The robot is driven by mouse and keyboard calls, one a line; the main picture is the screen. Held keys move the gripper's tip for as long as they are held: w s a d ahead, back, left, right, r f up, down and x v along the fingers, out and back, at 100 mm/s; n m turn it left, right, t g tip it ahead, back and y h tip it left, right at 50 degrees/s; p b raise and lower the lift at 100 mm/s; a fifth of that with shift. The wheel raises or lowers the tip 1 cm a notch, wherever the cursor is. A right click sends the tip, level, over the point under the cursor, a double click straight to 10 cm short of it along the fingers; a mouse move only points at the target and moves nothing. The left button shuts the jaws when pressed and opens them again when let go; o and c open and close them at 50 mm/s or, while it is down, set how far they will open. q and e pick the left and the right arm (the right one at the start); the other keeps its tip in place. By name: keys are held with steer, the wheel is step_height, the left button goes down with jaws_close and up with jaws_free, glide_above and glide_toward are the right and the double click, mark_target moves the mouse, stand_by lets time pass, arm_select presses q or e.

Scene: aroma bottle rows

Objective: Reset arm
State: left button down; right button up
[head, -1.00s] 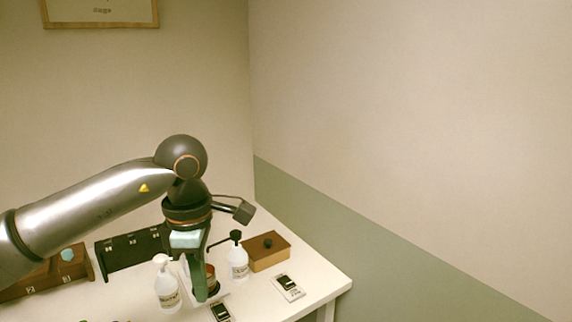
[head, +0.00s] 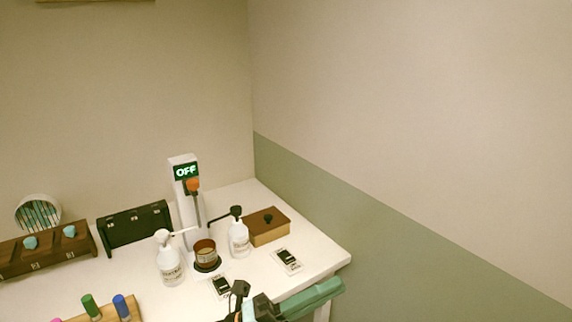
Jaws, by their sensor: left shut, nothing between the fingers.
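My left gripper (head: 335,287) shows at the bottom of the head view, with its green fingers pointing right, over the table's front right edge. It is shut and empty. The dark wrist parts are partly cut off by the bottom edge, and the rest of the arm is out of view. My right gripper is not in view.
On the white table (head: 325,258) stand a white pump bottle (head: 170,265), a black-topped bottle (head: 239,240), an amber jar (head: 205,252), a wooden box (head: 268,228) and an OFF-display device (head: 184,200). A wooden rack (head: 128,300) with coloured-topped bottles is at the lower left.

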arm_select(q)
steer(key=w+a+f+n+t+y, duration=0.1)
steer(key=a+f+n+t+y, duration=0.6)
steer(key=f+n, duration=0.45)
steer(key=w+a+f+n+t+y, duration=0.1)
steer(key=a+f+n+t+y, duration=0.3)
steer(key=a+f+n+y, duration=0.7)
steer(key=s+a+f+n+g+y, duration=0.1)
steer(key=s+a+f+n+g, duration=0.1)
steer(key=s+f, duration=0.5)
steer(key=s+a+f+n+g+y, duration=0.1)
steer(key=s+a+f+n+g, duration=0.1)
steer(key=s+f+n+g, duration=0.2)
steer(key=s+f+n, duration=0.2)
steer(key=s+f, duration=0.2)
steer(key=shift+s+a+f+n+g, duration=0.3)
steer(key=shift+a+n, duration=0.05)
steer(key=shift+a, duration=0.05)
